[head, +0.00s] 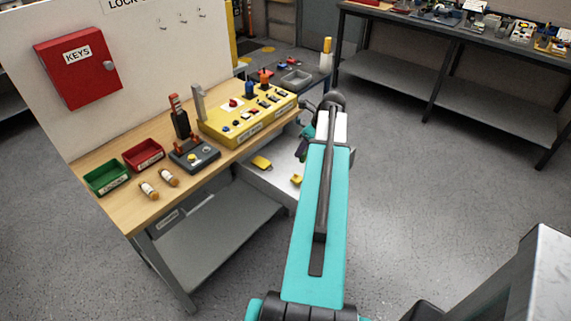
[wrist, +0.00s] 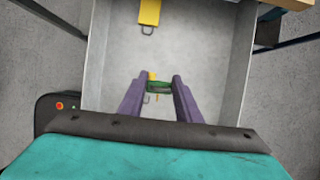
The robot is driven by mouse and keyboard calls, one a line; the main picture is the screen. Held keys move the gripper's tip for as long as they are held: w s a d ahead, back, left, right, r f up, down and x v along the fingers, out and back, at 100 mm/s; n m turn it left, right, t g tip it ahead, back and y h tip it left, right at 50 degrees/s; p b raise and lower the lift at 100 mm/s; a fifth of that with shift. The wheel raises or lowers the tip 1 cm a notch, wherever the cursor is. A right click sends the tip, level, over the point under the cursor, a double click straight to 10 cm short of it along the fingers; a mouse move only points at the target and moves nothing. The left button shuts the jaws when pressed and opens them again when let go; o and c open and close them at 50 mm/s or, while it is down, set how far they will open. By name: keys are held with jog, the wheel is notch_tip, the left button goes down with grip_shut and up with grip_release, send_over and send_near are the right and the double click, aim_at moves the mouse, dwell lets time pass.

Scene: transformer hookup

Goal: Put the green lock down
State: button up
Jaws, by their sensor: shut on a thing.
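My gripper (wrist: 159,88) has purple fingers and is shut on the green lock (wrist: 159,85), which shows between the fingertips in the wrist view. It is held over an open grey drawer (wrist: 205,50); I cannot tell how high above the drawer floor. In the head view my gripper (head: 303,147) is at the drawer's right side, partly hidden by my arm, and the green lock cannot be made out there.
A yellow lock (wrist: 149,12) lies at the far end of the drawer. Another yellow lock (head: 296,179) shows near my gripper. Bare drawer floor lies between and around them. The workbench (head: 130,205) with a yellow panel box (head: 245,120) stands beside the drawer.

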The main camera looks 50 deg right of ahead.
jog(key=shift+s+d+r+m, duration=0.1)
jog(key=shift+s+d+m, duration=0.5)
jog(key=shift+s+d, duration=0.35)
jog(key=shift+w+a+f, duration=0.1)
jog(key=shift+w+f, duration=0.05)
jog(key=shift+f, duration=0.05)
jog(key=shift+f+p, duration=0.85)
jog(key=shift+f, duration=2.1)
jog(key=shift+f+p, duration=0.5)
jog(key=shift+f, duration=1.4)
jog(key=o, duration=0.9)
jog(key=shift+f, duration=0.1)
